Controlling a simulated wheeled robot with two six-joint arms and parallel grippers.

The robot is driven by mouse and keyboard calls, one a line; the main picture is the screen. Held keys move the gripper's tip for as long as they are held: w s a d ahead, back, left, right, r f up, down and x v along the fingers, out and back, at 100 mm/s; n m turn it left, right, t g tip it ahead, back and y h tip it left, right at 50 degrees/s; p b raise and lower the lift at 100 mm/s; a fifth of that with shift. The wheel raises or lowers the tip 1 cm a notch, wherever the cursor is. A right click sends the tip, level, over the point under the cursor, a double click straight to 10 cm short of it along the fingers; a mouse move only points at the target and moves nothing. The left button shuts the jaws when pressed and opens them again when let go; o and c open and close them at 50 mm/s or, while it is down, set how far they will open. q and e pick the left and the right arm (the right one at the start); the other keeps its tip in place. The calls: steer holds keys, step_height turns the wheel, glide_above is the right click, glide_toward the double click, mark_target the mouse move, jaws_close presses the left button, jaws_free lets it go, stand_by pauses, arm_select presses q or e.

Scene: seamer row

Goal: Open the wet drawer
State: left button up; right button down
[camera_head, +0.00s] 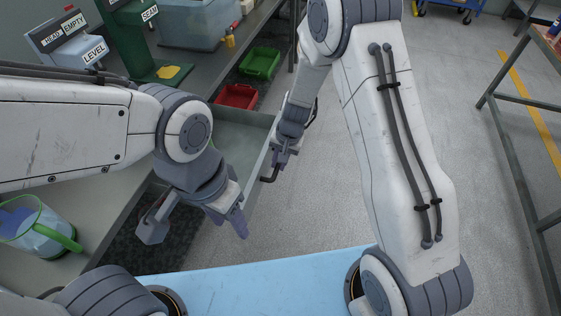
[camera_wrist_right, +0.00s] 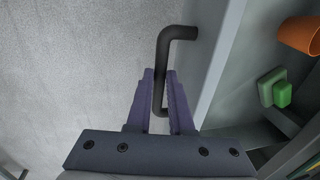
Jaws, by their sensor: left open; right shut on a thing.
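The drawer (camera_head: 245,128) stands out from the bench, with part of its grey inside showing. I cannot read a label marking it as the wet drawer. Its black bar handle (camera_head: 270,178) is on the front panel; it also shows in the right wrist view (camera_wrist_right: 179,34). My right gripper (camera_head: 284,152) is at the drawer front, shut on the handle. In the right wrist view its fingers (camera_wrist_right: 160,92) are on both sides of the bar. My left gripper (camera_head: 195,225) is open and empty, left of the drawer, over the bench edge. My left forearm hides part of the bench.
A red bin (camera_head: 236,97) and a green bin (camera_head: 261,63) are beyond the drawer. A green-handled jug (camera_head: 40,230) stands at left. The right wrist view shows an orange object (camera_wrist_right: 299,35) and a green block (camera_wrist_right: 283,93) inside the drawer. Floor right of the drawer is clear.

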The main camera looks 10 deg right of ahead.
steer(key=c, duration=0.8)
jaws_free()
steer(key=shift+r, duration=0.1)
steer(key=r, duration=0.3)
steer(key=d+r+p, duration=0.1)
steer(key=r, duration=0.2)
steer(key=s+r, duration=0.1)
steer(key=r, duration=0.3)
steer(key=shift+d, duration=0.4)
steer(key=shift+r+p, duration=0.1)
steer(key=shift+p, duration=0.2)
